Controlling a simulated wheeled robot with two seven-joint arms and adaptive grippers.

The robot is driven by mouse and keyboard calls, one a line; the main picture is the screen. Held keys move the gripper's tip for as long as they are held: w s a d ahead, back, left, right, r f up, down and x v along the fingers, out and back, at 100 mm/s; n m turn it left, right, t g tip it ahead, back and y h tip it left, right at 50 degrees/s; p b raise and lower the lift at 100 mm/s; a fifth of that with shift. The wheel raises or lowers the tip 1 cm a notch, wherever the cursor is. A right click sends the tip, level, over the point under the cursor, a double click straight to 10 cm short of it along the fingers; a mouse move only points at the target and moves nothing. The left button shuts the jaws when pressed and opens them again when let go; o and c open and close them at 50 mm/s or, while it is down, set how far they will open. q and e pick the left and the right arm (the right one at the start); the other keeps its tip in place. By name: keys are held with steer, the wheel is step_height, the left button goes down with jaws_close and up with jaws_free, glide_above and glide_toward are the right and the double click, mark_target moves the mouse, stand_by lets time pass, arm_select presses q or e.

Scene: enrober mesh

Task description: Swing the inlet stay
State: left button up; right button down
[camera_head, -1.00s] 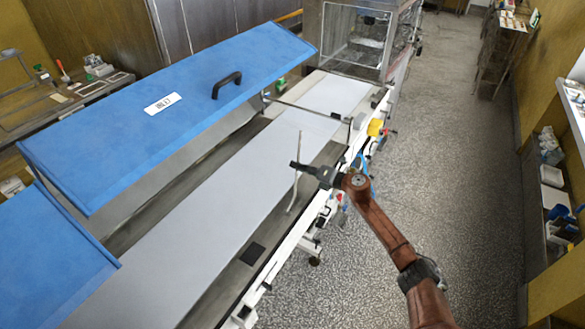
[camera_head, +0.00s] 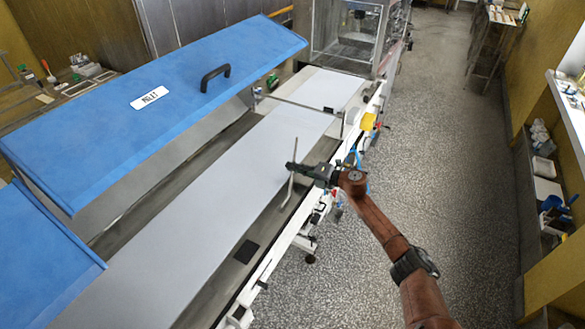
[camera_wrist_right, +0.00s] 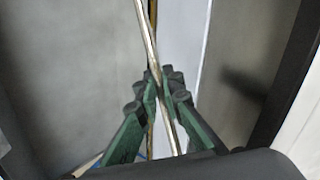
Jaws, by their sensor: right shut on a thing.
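A thin pale metal stay (camera_head: 295,150) stands nearly upright at the near right edge of the conveyor, with a bend near its foot. My right gripper (camera_head: 290,167) is shut on it around the middle of its length. In the right wrist view the stay (camera_wrist_right: 146,35) runs slantwise between the green-padded fingers (camera_wrist_right: 162,90). The stay's top end stands free of the blue hood (camera_head: 170,85), which is tilted up over the belt. I cannot tell how its foot is fixed. My left gripper is not in view.
The grey belt (camera_head: 200,200) runs lengthwise under the hood. A second blue hood (camera_head: 40,245) is at the lower left. A clear-sided cabinet (camera_head: 348,30) stands at the far end. A yellow part (camera_head: 368,121) is on the machine's side. The speckled floor (camera_head: 450,130) to the right is clear.

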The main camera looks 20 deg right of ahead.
steer(key=c, duration=2)
jaws_free()
steer(key=shift+c, duration=0.2)
steer(key=v, duration=1.2)
